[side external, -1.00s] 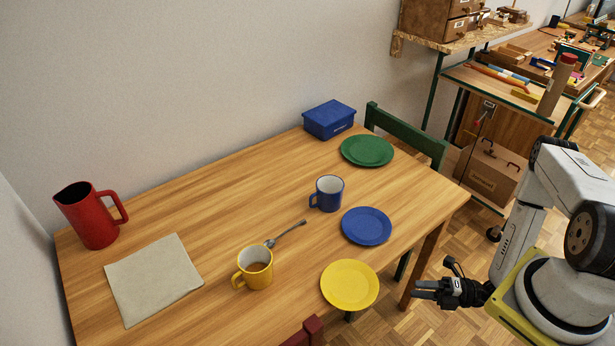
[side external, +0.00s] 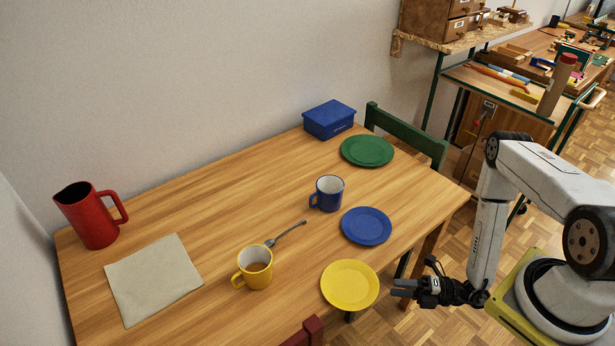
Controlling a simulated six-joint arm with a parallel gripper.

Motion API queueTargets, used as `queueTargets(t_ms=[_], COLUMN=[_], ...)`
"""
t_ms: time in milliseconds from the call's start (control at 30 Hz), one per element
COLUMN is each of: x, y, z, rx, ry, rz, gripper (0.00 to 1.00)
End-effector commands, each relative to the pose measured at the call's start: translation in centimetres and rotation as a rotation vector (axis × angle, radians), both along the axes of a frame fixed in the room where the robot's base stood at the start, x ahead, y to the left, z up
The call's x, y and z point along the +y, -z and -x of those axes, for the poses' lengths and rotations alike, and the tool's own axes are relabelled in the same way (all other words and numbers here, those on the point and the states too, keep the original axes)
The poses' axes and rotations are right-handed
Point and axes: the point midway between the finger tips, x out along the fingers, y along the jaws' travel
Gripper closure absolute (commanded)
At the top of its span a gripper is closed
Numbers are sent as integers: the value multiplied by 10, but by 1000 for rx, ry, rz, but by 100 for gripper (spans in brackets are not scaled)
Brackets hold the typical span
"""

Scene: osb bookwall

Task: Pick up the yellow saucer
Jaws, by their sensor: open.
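The yellow saucer (side external: 350,285) lies flat on the wooden table near its front right edge, with nothing on it. My gripper (side external: 397,288) is just to the right of the saucer in the picture, past the table's edge. Its black fingers point left toward the saucer and do not appear to touch it. The gripper is open and empty. How high it is relative to the table top is hard to tell.
A blue saucer (side external: 366,226) and a green plate (side external: 367,151) lie behind the yellow saucer. A red chair (side external: 304,337) is at the front.

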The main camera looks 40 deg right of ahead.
Motion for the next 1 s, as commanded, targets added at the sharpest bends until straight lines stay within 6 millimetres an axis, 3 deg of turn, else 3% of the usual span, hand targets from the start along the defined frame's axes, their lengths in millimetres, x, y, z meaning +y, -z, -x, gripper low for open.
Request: queueTargets(t_ms=[600, 1000], x=[29, 36], y=[0, 0], z=[-28, -36], rx=[-1, -1], ry=[-3, 0], rz=[1, 0], gripper=[53, 53])
